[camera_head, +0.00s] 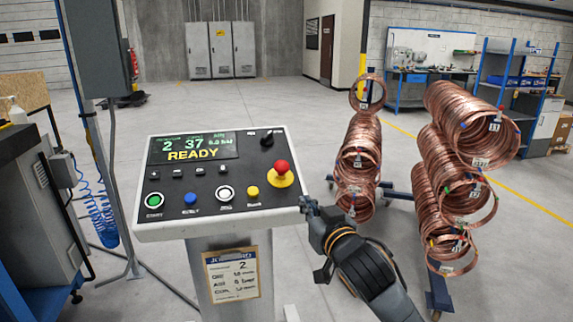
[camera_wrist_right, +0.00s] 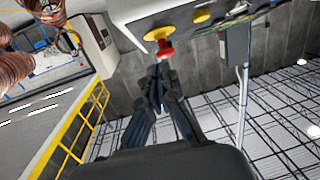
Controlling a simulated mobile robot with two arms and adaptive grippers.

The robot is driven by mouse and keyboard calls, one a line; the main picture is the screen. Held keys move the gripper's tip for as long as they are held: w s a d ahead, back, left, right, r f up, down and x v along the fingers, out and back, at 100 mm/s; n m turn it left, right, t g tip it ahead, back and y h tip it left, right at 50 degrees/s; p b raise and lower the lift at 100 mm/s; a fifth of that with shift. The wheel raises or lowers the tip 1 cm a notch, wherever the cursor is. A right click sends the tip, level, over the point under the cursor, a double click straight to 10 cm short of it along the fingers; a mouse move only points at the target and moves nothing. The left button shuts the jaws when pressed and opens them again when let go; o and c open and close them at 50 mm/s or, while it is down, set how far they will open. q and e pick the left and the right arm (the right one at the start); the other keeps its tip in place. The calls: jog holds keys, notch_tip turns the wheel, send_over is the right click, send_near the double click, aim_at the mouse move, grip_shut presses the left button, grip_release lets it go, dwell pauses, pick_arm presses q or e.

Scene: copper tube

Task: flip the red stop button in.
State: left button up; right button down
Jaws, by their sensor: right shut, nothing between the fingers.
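The red stop button (camera_head: 282,168) is a round red knob on a yellow base, at the right side of the sloped control panel (camera_head: 290,205). The panel's screen (camera_head: 190,148) reads READY. My right gripper (camera_head: 309,203) is at the panel's right front edge, to the right of and nearer than the button. In the right wrist view the red button (camera_wrist_right: 165,50) shows just beyond the tips of my right gripper (camera_wrist_right: 158,72). The fingers are shut and empty. I cannot tell the exact gap to the button. My left gripper is not in view.
Green, blue, white and yellow buttons (camera_head: 252,192) line the panel's front, with a black knob (camera_head: 267,140) above. Racks of copper coils (camera_head: 440,190) stand close on the right. A dark machine (camera_head: 35,190) stands at left. The floor behind the panel is open.

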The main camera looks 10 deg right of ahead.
notch_tip(320, 180, up, 7)
jog(key=w+t, duration=0.1)
jog(key=shift+w+t+y, duration=0.3)
jog(key=shift+w+t, duration=0.1)
jog(key=shift+r, duration=0.1)
jog(key=r+p, duration=0.1)
jog(key=p, duration=0.2)
send_over(282, 170)
jog(key=s+d, duration=0.1)
jog(key=s, duration=0.2)
jog(key=shift+w+a+f, duration=0.1)
jog(key=shift+w+f, duration=0.15)
jog(key=shift+f, duration=0.4)
jog(key=shift+w+d+f, duration=0.1)
jog(key=shift+w+f, duration=0.1)
jog(key=shift+f, duration=0.5)
jog(key=shift+w+a+f, duration=0.1)
jog(key=shift+w+f, duration=0.15)
jog(key=shift+f, duration=0.4)
